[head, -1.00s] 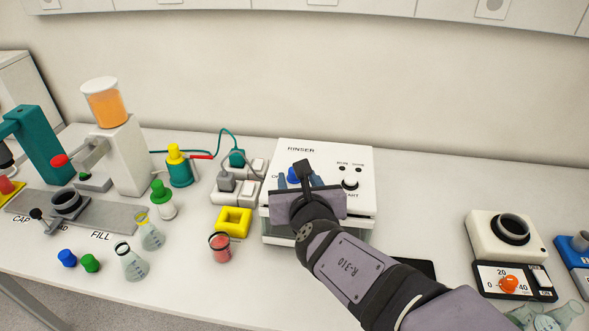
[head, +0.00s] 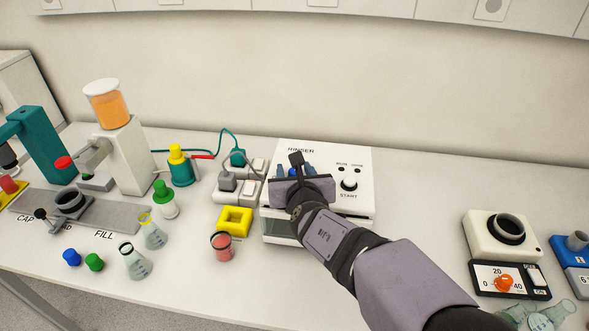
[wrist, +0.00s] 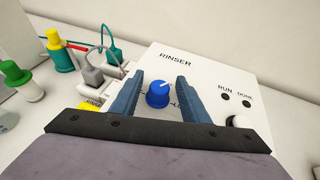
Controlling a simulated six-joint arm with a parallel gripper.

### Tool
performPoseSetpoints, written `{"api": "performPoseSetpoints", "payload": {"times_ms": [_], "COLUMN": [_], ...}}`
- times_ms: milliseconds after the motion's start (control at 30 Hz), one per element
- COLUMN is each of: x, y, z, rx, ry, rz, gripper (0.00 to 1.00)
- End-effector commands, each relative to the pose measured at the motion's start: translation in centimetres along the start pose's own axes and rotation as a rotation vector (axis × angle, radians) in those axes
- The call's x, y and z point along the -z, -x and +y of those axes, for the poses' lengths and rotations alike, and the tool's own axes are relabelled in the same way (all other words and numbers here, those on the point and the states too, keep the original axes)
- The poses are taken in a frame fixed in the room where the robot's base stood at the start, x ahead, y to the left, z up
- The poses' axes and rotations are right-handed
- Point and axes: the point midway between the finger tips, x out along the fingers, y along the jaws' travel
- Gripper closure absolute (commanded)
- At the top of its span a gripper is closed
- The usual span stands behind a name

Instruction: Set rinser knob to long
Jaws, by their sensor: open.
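The rinser (head: 360,165) is a white box with a sloped top, marked RINSER. A label beginning with L shows partly to the knob's right; the rest is hidden behind a finger. My gripper (wrist: 160,78) is open, with one blue-grey finger on each side of the knob and a visible gap on both sides. In the head view my gripper (head: 294,170) hides most of the knob.
A grey plug and cable stand close to the rinser's left side.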

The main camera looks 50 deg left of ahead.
Motion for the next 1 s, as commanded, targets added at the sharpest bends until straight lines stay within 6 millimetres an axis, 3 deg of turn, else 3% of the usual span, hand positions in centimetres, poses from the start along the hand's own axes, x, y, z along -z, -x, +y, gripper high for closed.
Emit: {"api": "performPoseSetpoints", "payload": {"times_ms": [133, 300, 333, 1000], "x": [0.01, 0.01, 0.01, -0.41], "y": [0.0, 0.02, 0.02, 0.24], "z": [0.0, 0.01, 0.0, 0.19], "rx": [0.0, 0.0, 0.0, 0.135], "ry": [0.0, 0.0, 0.0, -0.056], "rz": [0.0, 0.0, 0.0, 0.004], "gripper": [0.58, 0.97, 1.0, 1.0]}}
